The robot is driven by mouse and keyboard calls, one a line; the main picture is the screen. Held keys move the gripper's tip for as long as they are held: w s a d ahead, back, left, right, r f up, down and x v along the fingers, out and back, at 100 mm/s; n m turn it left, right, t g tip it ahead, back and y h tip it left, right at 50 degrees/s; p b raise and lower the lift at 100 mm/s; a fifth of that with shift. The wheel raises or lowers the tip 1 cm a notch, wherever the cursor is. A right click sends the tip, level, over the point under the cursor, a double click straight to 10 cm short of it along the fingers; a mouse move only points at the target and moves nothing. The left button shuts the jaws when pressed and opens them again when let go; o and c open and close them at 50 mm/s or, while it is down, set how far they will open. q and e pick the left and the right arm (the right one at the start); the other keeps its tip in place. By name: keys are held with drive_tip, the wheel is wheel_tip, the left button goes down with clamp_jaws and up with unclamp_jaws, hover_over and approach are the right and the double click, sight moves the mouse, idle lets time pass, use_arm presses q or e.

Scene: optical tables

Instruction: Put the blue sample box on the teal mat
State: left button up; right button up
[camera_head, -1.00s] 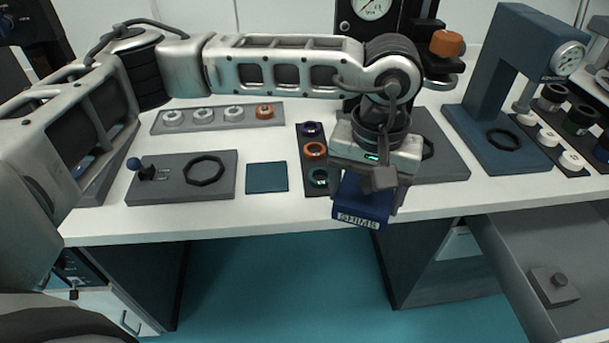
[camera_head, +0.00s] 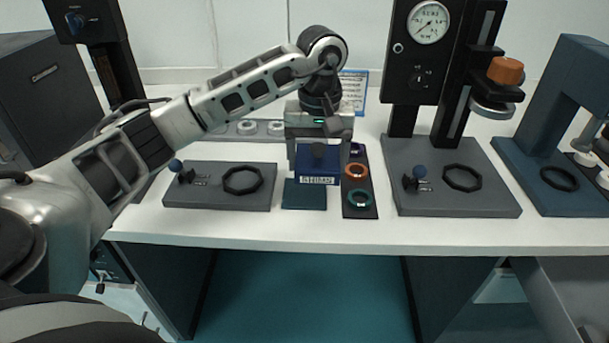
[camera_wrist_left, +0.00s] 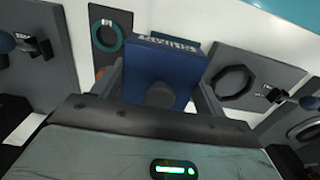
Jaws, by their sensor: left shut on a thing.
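The blue sample box (camera_head: 316,170), with a white label on its front, is held between the fingers of my left gripper (camera_head: 319,152). The box also shows in the left wrist view (camera_wrist_left: 158,75), with a round dark knob on it. The left gripper is shut on the box. The teal mat (camera_head: 304,197) lies on the white table, and the box hides its far part in the head view. The box looks upright and over or just behind the mat; whether it touches the mat I cannot tell. My right gripper is not in view.
A dark strip with coloured rings (camera_head: 359,210) lies close to the right of the mat. A grey plate with a black ring (camera_head: 222,199) is on the left. A gauge stand on a grey base (camera_head: 450,203) is further right. The table's front edge (camera_head: 300,230) is near.

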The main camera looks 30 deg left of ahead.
sight(305, 192)
use_arm(q)
drive_tip(key=a+f, duration=0.2)
drive_tip(key=f, duration=0.1)
drive_tip(key=shift+w+a, duration=0.1)
drive_tip(key=shift+a, duration=0.2)
wheel_tip(305, 192, down, 2)
drive_tip(key=shift+a+f+p, duration=0.15)
drive_tip(key=shift+f+p, duration=0.1)
drive_tip(key=shift+p, duration=0.25)
drive_tip(key=shift+f, duration=0.55)
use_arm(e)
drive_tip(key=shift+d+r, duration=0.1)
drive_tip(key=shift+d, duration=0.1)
use_arm(q)
drive_tip(key=o, duration=0.7)
drive_tip(key=shift+f, duration=0.2)
drive_tip(key=o, duration=0.4)
drive_tip(key=shift+o, duration=0.2)
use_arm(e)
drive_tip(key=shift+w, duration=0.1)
use_arm(q)
drive_tip(key=shift+r, duration=0.1)
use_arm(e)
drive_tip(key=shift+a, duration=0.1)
